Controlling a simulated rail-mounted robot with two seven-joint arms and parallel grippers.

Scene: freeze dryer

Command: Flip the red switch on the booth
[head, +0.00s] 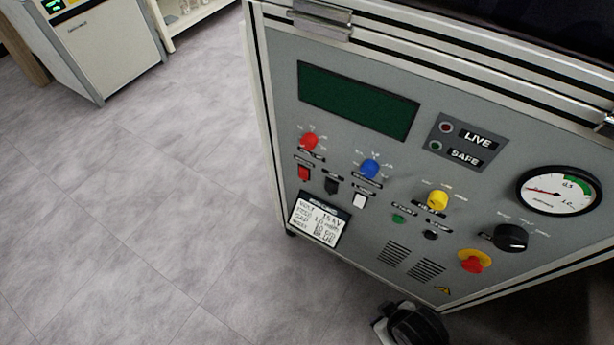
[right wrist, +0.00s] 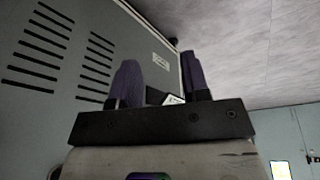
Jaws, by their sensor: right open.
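The red switch (head: 304,173) is a small red rocker on the left side of the booth's grey front panel (head: 290,80), just below a red knob (head: 309,141). My right gripper (right wrist: 160,82) shows in the right wrist view with two purple fingers spread apart and nothing between them. A grey panel with dark slots (right wrist: 60,45) lies beyond and to the left of the fingers. I cannot make out the red switch in that view. I do not see my left gripper.
A black switch (head: 331,185) and a white switch (head: 359,200) sit right of the red one. Blue (head: 370,168), yellow (head: 437,199) and black (head: 510,238) knobs and a red emergency button (head: 472,264) are further right. Open floor (head: 150,200) lies left.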

